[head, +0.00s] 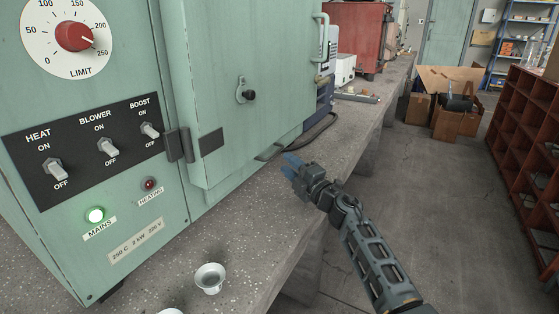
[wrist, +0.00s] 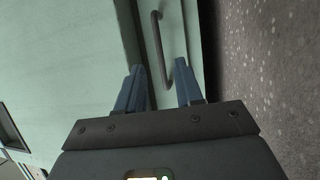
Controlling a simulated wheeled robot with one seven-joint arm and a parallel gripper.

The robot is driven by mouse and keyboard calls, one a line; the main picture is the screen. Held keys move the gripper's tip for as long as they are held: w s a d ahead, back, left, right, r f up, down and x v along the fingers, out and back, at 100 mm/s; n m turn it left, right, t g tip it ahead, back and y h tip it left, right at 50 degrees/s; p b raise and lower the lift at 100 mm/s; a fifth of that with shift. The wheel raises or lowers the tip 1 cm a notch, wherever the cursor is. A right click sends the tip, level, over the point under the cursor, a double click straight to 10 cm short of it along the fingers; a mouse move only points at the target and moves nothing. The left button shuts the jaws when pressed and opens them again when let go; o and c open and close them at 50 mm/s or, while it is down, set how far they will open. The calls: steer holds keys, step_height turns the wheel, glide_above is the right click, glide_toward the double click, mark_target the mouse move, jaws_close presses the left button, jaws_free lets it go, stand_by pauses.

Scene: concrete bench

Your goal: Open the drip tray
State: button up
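The drip tray (wrist: 189,38) looks like the narrow green front along the bottom of the green oven, beside the bench. Its dark bar handle (wrist: 159,48) stands out from it in the wrist view; the handle also shows in the head view (head: 268,154). The tray appears shut, flush with the oven. My gripper (wrist: 158,66) is open, with one blue finger on each side of the handle's lower end in the wrist view. I cannot tell whether either finger touches the handle. In the head view my gripper (head: 289,163) is just right of the handle, low over the bench.
The oven door (head: 240,60) above is closed, with a dark knob. A small white cup (head: 210,278) stands on the speckled bench (head: 235,235) in front. A dark cable (head: 315,132) and a blue machine lie behind. The floor right of the bench is clear nearby.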

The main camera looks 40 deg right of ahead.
steer(key=shift+w+d+r+b, duration=0.1)
steer(key=shift+w+r+b, duration=0.1)
steer(key=shift+w, duration=0.6)
steer(key=shift+w+a+r+b, duration=0.1)
steer(key=shift+w+b, duration=0.1)
steer(key=shift+w, duration=0.55)
steer(key=shift+w+d+r+b, duration=0.1)
steer(key=shift+w+b, duration=0.1)
steer(key=shift+w, duration=0.6)
steer(key=shift+c, duration=0.5)
jaws_close()
